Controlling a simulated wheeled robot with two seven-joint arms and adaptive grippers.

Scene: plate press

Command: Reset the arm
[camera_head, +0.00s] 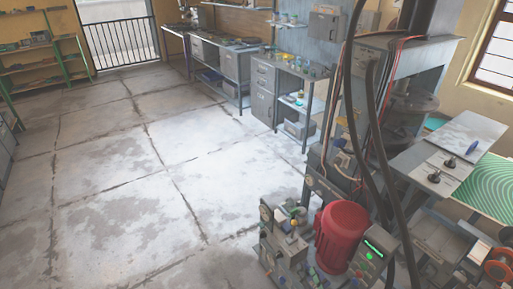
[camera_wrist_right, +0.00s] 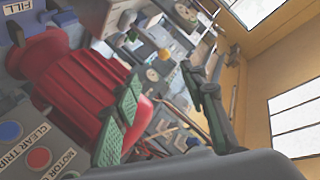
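My right gripper (camera_wrist_right: 160,95) shows in the right wrist view with its two green-padded fingers well apart. Nothing is held between them; the gap shows only machinery behind. A large red motor (camera_wrist_right: 70,80) lies just beyond the left finger in that view; whether they touch cannot be told. The same red motor (camera_head: 340,237) stands at the bottom of the head view. I cannot make out my right gripper clearly in the head view. My left gripper is in neither view.
A press (camera_head: 400,70) with dark hoses stands at the right, beside a grey plate (camera_head: 470,135) and a green patterned mat (camera_head: 492,190). A control panel (camera_wrist_right: 30,140) with blue and red buttons is close in the wrist view. The concrete floor (camera_head: 130,180) is clear at left.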

